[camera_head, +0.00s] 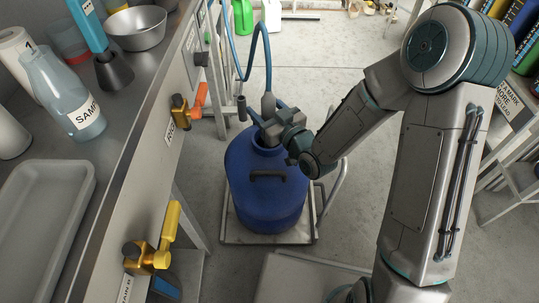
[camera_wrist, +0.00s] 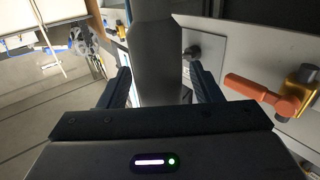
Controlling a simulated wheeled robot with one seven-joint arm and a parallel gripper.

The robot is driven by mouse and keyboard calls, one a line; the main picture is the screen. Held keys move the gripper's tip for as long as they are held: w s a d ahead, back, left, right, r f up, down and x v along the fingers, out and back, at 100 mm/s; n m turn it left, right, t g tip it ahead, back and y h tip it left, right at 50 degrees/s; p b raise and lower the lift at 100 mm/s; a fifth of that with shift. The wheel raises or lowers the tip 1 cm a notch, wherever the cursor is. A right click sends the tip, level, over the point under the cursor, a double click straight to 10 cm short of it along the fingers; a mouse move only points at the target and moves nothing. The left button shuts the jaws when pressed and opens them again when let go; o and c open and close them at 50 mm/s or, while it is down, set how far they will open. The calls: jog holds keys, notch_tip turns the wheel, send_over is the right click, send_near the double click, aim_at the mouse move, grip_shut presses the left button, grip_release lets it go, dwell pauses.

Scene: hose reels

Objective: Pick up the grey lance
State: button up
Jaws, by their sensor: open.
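The grey lance (camera_head: 268,104) stands upright at the mouth of a blue drum (camera_head: 265,188), with a blue hose (camera_head: 267,62) looping up from its top. In the wrist view the lance (camera_wrist: 154,45) is a wide grey shape between my two dark fingers. My gripper (camera_head: 259,119) is at the lance, just above the drum's opening. It also shows in the wrist view (camera_wrist: 161,80), open, with one finger on each side of the lance. I cannot tell whether either finger touches it. The lance's lower part is hidden by the gripper and drum.
A steel bench (camera_head: 125,110) with a bottle, bowl and tray runs along the left. Its front carries an orange-handled valve (camera_head: 199,100), also in the wrist view (camera_wrist: 262,92), and a yellow-handled valve (camera_head: 160,242). A shelf rack (camera_head: 510,150) stands right. Floor (camera_head: 345,75) behind the drum is clear.

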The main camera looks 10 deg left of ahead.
jog(key=shift+w+a, duration=0.25)
jog(key=shift+a, duration=0.05)
grip_shut()
notch_tip(320, 180, up, 46)
jog(key=p, duration=2.9)
jog(key=shift+f+p, duration=0.25)
jog(key=shift+p, duration=0.1)
jog(key=shift+d+f, duration=0.1)
